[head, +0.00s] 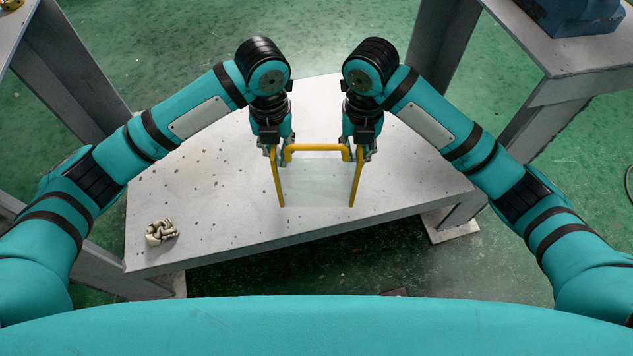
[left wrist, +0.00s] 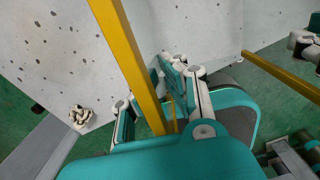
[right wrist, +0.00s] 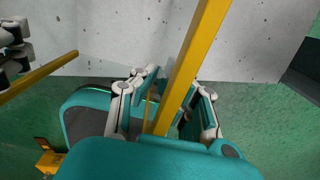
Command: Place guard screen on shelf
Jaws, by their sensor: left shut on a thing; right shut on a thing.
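The guard screen (head: 318,183) is a clear panel in a yellow frame, in the middle of the head view over the grey table. My left gripper (head: 275,152) is shut on the left yellow bar of its frame; this bar also crosses the left wrist view (left wrist: 122,50). My right gripper (head: 360,153) is shut on the right yellow bar, which crosses the right wrist view (right wrist: 194,65). The fingertips are partly hidden behind the bars and my wrists. I cannot tell whether the screen touches the table. No shelf can be made out for sure.
The speckled grey table (head: 225,225) is mostly bare. A pale knotted object (head: 161,231) lies near its front left corner. Another grey table (head: 560,55) at the upper right carries a blue machine part (head: 580,14). Green floor shows around them.

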